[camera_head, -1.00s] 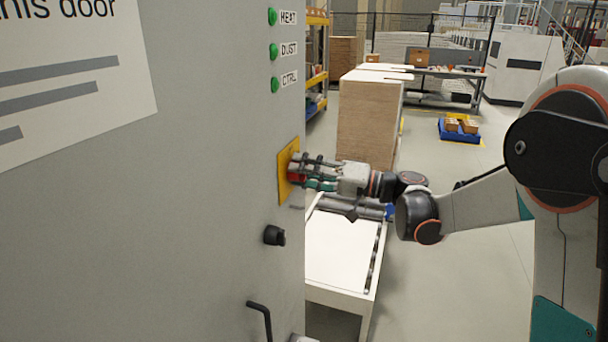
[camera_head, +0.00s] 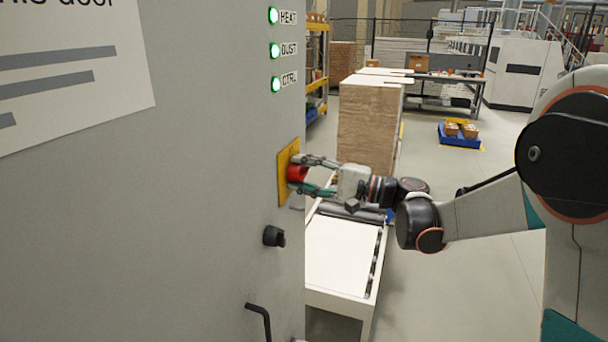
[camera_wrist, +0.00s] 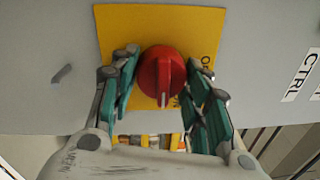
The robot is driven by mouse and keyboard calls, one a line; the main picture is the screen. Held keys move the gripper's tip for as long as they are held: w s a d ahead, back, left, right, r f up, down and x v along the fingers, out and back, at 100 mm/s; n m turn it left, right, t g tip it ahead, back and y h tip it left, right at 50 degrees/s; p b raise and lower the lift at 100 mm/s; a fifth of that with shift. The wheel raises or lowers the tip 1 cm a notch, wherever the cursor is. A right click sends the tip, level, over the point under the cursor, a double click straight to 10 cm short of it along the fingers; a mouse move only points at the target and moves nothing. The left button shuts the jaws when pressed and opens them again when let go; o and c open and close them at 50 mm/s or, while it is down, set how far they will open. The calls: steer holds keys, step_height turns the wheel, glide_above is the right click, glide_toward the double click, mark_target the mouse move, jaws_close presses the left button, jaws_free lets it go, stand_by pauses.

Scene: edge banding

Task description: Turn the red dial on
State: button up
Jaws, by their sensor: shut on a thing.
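The red dial (camera_head: 296,173) sits on a yellow plate (camera_head: 284,184) on the side of the grey cabinet. My gripper (camera_head: 303,174) is at the dial, one finger above it and one below. In the wrist view the round red dial (camera_wrist: 161,72) lies between the two fingers of my gripper (camera_wrist: 163,64), and its raised ridge points down in that picture. The gripper is shut on the dial. Lettering on the yellow plate (camera_wrist: 120,24) is partly hidden by the right finger and cannot be read fully.
Green lamps labelled HEAT (camera_head: 273,16), DUST (camera_head: 274,51) and CTRL (camera_head: 275,84) are lit above the plate. A black knob (camera_head: 273,236) and a black handle (camera_head: 260,316) stick out below. A white conveyor table (camera_head: 338,256) stands beside the cabinet under my arm.

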steer(key=shift+m, duration=0.3)
steer(key=o, duration=1.1)
steer(key=shift+d, duration=0.1)
steer(key=v, duration=1.2)
steer(key=shift+f, duration=0.1)
